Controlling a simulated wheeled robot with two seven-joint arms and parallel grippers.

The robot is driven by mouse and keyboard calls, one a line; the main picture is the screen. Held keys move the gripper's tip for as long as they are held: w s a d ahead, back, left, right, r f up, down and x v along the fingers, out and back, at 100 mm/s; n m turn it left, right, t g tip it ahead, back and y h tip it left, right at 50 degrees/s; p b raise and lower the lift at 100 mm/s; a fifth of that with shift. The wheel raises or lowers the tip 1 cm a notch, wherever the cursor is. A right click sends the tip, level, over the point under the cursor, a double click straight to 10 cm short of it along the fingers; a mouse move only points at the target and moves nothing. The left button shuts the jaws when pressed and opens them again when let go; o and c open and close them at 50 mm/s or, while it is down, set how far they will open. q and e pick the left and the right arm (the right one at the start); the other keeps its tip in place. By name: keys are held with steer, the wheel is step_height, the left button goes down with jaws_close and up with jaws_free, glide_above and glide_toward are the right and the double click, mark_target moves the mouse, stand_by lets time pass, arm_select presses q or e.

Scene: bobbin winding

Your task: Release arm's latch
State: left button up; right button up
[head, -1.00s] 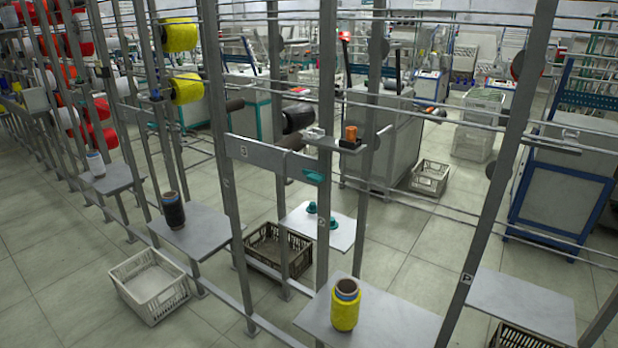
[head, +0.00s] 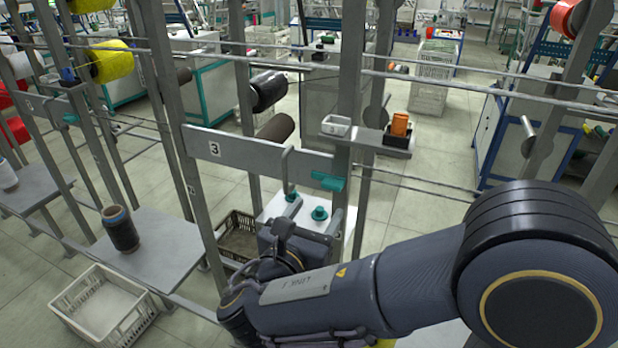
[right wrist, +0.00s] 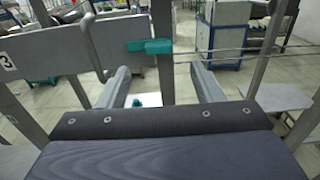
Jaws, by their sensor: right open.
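The teal latch (head: 327,181) sits at the right end of a grey crossbar (head: 232,149) marked 3, against an upright post. A grey bent rod (head: 287,168) stands just left of the latch. My right gripper (head: 314,212) is open and empty, below the latch and in front of the frame. In the right wrist view the latch (right wrist: 150,46) shows beyond and slightly above the open fingers (right wrist: 162,82), apart from them. My left gripper is not in view.
Teal cones (head: 320,213) stand on a white plate behind my gripper. A dark bobbin (head: 121,229) stands on the left shelf. A white crate (head: 103,305) is on the floor.

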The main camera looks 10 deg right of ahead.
mark_target(330, 187)
steer(key=x, duration=0.7)
steer(key=shift+w+d+r+p, duration=0.1)
steer(key=shift+w+p, duration=0.25)
steer(key=shift+p, duration=0.05)
steer(key=c, duration=1)
